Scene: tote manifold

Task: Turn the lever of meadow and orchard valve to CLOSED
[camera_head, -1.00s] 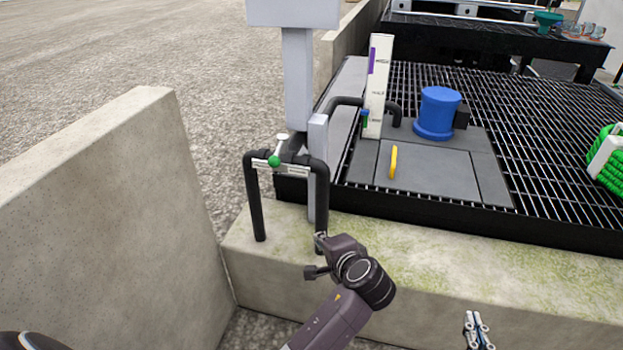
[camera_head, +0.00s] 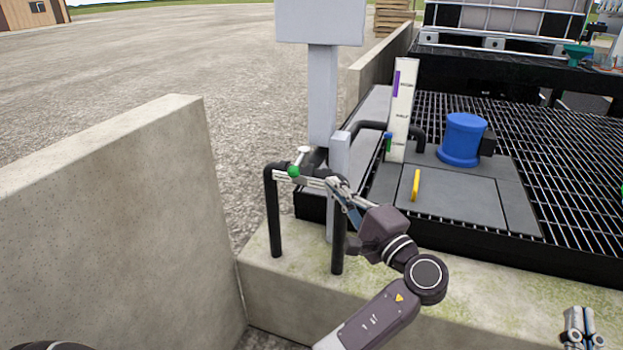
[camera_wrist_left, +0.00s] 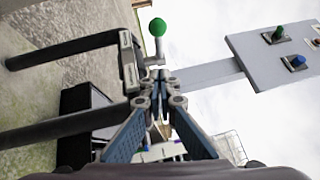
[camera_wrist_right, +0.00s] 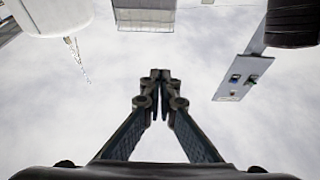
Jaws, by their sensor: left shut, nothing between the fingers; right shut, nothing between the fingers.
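A black pipe arch (camera_head: 273,215) carries a valve with a lever ending in a green ball (camera_head: 293,171). White label plates (camera_head: 315,182) sit along its top; their words are too small to read. The green ball also shows in the left wrist view (camera_wrist_left: 158,27), above my fingertips. My left gripper (camera_head: 333,183) is shut and empty at the right part of the arch's top, right of the ball and close to the labels; I cannot tell whether it touches. My right gripper (camera_head: 577,314) is shut and empty at the lower right, far from the valve.
A grey post (camera_head: 322,95) stands behind the arch. A white marker board (camera_head: 401,115), blue cylinder (camera_head: 463,138) and yellow handle (camera_head: 415,185) are on the grated deck. A concrete wall (camera_head: 110,220) stands left. The left wrist view shows a button panel (camera_wrist_left: 280,60).

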